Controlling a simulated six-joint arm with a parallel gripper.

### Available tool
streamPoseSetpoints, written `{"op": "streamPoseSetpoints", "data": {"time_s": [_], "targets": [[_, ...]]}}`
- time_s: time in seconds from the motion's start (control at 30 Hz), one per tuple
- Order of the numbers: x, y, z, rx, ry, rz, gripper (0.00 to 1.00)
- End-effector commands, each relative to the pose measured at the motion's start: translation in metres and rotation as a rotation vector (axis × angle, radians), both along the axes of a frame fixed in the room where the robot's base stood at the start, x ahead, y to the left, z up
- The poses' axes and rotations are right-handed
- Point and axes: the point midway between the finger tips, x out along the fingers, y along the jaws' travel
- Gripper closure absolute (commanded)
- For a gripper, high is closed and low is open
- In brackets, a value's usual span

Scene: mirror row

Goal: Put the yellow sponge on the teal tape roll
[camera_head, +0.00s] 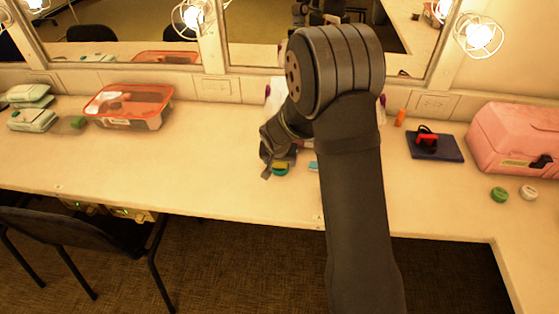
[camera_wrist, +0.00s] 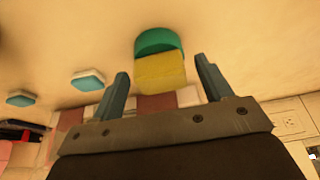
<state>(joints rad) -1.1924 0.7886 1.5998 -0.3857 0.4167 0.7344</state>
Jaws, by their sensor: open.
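The yellow sponge (camera_wrist: 160,72) shows in the wrist view between my fingers, overlapping the teal tape roll (camera_wrist: 158,41). In the head view the sponge (camera_head: 281,165) appears directly above the roll (camera_head: 280,172), seeming to lie on it, partly hidden by my gripper. My gripper (camera_wrist: 162,72) is open, one finger on each side of the sponge, with gaps visible on both sides. In the head view my gripper (camera_head: 271,158) is seen from behind and its fingertips are hard to make out.
Small teal-and-white blocks (camera_wrist: 88,79) lie beside the roll. A red-lidded clear box (camera_head: 128,105) stands at left. A dark blue pad (camera_head: 450,148) with a red object and a pink case (camera_head: 515,138) are at right. Mirrors line the wall; the front left counter is clear.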

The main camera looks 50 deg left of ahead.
Motion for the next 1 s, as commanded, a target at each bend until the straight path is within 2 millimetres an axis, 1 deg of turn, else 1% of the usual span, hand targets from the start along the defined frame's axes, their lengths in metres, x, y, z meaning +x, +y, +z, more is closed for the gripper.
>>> {"op": "streamPoseSetpoints", "data": {"time_s": [0.17,0.5,0.63,0.8,1.0], "targets": [[-0.004,-0.003,0.017,0.004,-0.002,0.001,0.28],[-0.021,-0.02,0.073,0.003,-0.001,0.001,0.28],[-0.026,-0.026,0.092,0.003,-0.001,0.001,0.28],[-0.031,-0.031,0.107,0.001,0.001,0.0,0.28],[-0.033,-0.033,0.113,0.0,0.001,0.0,0.28]]}}
